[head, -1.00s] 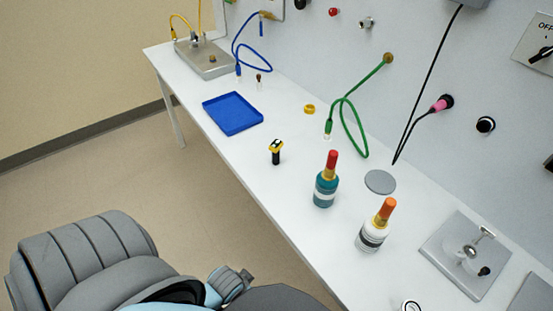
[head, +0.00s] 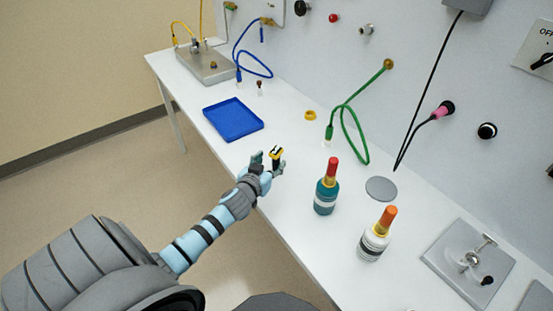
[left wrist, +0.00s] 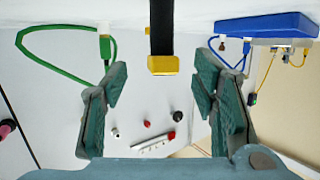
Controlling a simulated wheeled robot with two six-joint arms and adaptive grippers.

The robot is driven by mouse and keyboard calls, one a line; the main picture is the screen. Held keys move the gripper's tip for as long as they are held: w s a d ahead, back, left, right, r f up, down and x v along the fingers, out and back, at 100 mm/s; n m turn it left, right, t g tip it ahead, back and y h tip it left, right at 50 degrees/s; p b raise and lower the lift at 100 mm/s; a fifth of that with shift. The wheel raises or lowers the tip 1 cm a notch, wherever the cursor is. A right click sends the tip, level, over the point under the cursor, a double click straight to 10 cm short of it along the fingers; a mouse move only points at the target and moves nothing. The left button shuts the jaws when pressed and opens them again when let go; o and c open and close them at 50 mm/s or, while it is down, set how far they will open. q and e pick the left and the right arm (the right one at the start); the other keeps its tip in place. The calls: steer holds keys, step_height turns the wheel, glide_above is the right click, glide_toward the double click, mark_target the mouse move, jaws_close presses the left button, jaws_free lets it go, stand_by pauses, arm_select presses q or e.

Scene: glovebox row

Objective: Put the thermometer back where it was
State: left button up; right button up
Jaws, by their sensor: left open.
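The thermometer, a small upright black piece with a yellow top (head: 276,152), stands on the white bench near its front edge. In the left wrist view its black body and yellow end (left wrist: 163,65) show upside down at the top middle, between the lines of the two fingers. My left gripper (head: 268,161) is open at the thermometer, with its fingers on either side in the picture. In the left wrist view both fingers of this gripper (left wrist: 161,78) are apart with nothing held between them. I cannot tell whether they touch it. My right gripper is not in view.
A blue tray (head: 233,131) lies farther back on the bench (head: 290,205). A teal bottle (head: 325,197) and a white bottle (head: 372,245) stand to the right. A yellow ring (head: 310,115), a green cable (head: 347,112) and a grey disc (head: 381,188) are near the wall.

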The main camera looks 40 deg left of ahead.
mark_target(274, 158)
arm_select(q)
steer(key=x, duration=0.6)
steer(key=shift+w+a+f, duration=0.1)
steer(key=shift+w+f, duration=0.05)
steer(key=shift+f, duration=0.15)
jaws_close()
steer(key=shift+r, duration=0.2)
